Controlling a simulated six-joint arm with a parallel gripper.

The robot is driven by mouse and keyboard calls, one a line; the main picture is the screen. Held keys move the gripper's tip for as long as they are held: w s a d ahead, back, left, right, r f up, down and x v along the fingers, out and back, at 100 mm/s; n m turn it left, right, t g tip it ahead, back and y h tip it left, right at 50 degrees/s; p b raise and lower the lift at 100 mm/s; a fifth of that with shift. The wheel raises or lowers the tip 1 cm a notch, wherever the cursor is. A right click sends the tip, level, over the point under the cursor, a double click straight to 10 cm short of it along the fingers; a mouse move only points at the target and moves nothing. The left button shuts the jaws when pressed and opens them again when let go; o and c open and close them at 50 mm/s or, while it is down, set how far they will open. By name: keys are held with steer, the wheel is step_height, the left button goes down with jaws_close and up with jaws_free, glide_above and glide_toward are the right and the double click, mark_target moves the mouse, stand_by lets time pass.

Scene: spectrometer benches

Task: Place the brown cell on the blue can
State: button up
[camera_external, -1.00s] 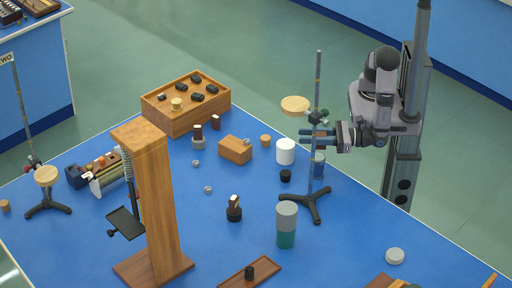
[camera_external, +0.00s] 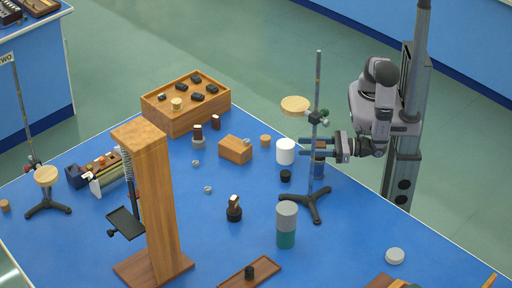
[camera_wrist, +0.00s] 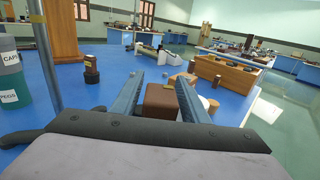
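The brown cell (camera_wrist: 160,99) is a small brown block between my two fingers in the wrist view, with a finger against each side. My gripper (camera_external: 308,146) points left in the external view and appears shut on the cell, just above the blue can. The blue can (camera_external: 319,169) stands on the blue table behind the rod of a stand; it is narrow and partly hidden by the rod and my fingers. In the wrist view the can is not visible. I cannot tell whether the cell touches the can's top.
A tripod stand (camera_external: 316,207) with a round tan disc (camera_external: 295,104) rises right beside my fingers. A white cylinder (camera_external: 285,151), a black knob (camera_external: 286,175) and a grey-green canister (camera_external: 286,226) stand close by. A wooden block (camera_external: 235,149) and wooden box (camera_external: 172,118) lie farther left.

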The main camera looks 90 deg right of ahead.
stand_by(0.3)
steer(key=s, duration=1.2)
steer(key=shift+r+p, duration=0.15)
steer(key=shift+p, duration=0.3)
